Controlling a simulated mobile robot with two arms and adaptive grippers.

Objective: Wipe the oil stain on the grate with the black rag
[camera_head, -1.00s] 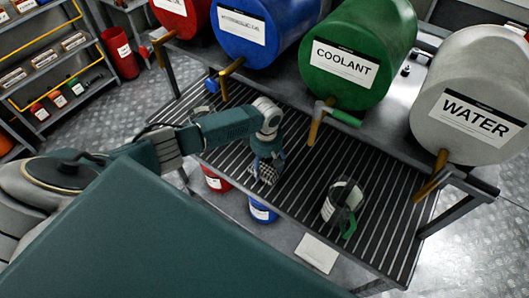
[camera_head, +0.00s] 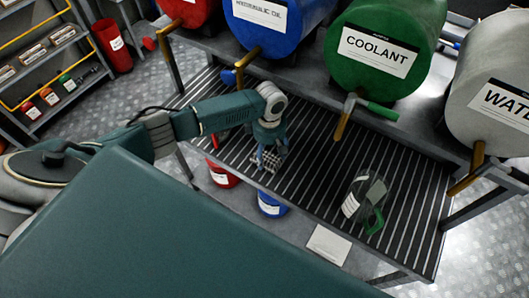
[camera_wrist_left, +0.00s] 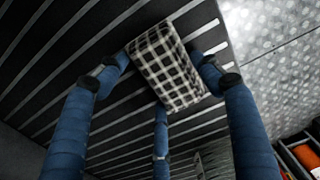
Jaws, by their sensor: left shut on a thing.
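My left gripper (camera_head: 268,158) is low over the slatted grate (camera_head: 310,168), fingers pointing down. It is shut on a black-and-white checked rag, which shows between the fingers in the left wrist view (camera_wrist_left: 167,66). The rag (camera_head: 270,160) is at the grate surface or just above it; I cannot tell if it touches. The grate has dark slats with lighter lines in both views. I cannot make out an oil stain; it may be hidden under the rag and gripper. My right gripper is not in view.
Red, blue, green COOLANT (camera_head: 378,50) and grey WATER (camera_head: 500,90) drums with taps stand behind the grate. A clear jug with a green handle (camera_head: 365,203) stands on the grate's right part. Red (camera_head: 222,176) and blue (camera_head: 271,205) cans stand below.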

